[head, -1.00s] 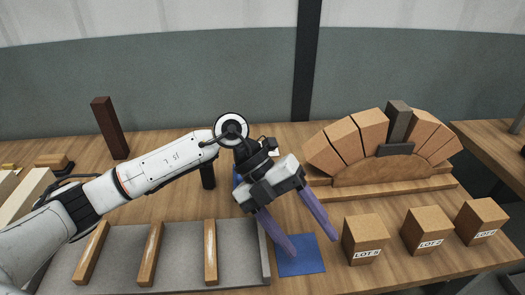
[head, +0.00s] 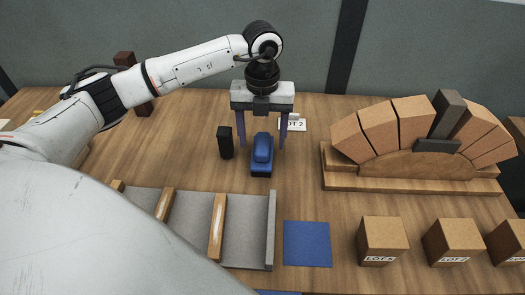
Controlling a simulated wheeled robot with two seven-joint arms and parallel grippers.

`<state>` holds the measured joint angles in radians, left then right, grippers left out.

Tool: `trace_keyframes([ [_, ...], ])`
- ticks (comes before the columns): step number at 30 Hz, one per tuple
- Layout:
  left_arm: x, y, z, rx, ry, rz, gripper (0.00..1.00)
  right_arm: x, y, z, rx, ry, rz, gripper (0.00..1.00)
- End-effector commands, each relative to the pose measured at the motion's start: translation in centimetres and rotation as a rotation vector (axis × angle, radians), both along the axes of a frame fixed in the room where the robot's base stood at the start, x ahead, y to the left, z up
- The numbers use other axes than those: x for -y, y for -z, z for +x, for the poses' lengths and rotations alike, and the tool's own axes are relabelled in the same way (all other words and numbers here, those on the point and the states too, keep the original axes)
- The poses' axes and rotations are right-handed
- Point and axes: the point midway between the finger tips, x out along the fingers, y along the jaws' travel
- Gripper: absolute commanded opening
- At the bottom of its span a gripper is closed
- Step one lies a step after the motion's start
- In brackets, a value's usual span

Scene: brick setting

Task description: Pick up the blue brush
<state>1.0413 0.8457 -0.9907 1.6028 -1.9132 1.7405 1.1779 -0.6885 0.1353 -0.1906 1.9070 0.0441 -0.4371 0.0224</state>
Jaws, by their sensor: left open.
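The blue brush (head: 262,152) lies on the wooden table near the middle of the head view, with a rounded blue top and a dark lower edge. My left gripper (head: 263,145) is open and points down over the brush's far end. One finger stands on each side of the brush, with gaps to both. The picture does not show clearly how far the fingertips are above the table. My right gripper is not in view.
A black block (head: 225,142) stands close left of the gripper. A label card (head: 292,124) lies behind the right finger. A grey tray (head: 272,230) with wooden bars, a blue mat (head: 307,244), labelled boxes (head: 382,240) and a brick arch (head: 405,165) surround the area.

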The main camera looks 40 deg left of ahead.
Motion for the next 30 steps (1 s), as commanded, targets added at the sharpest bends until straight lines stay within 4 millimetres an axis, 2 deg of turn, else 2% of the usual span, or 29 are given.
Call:
trace_keyframes([
  [3,-0.1,1.8,0.1,-0.003,0.001,-0.002,0.64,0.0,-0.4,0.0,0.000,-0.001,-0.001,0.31],
  [6,-0.1,2.7,0.1,-0.001,0.001,-0.002,0.64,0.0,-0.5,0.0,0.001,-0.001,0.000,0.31],
  [14,-0.1,3.1,0.2,0.002,0.002,-0.003,0.64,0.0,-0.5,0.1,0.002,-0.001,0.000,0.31],
  [23,-0.1,3.0,0.2,0.002,0.001,-0.003,0.16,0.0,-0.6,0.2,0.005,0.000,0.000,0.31],
  [30,-0.1,2.8,0.2,0.003,0.001,-0.003,0.16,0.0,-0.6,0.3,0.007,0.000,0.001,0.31],
])
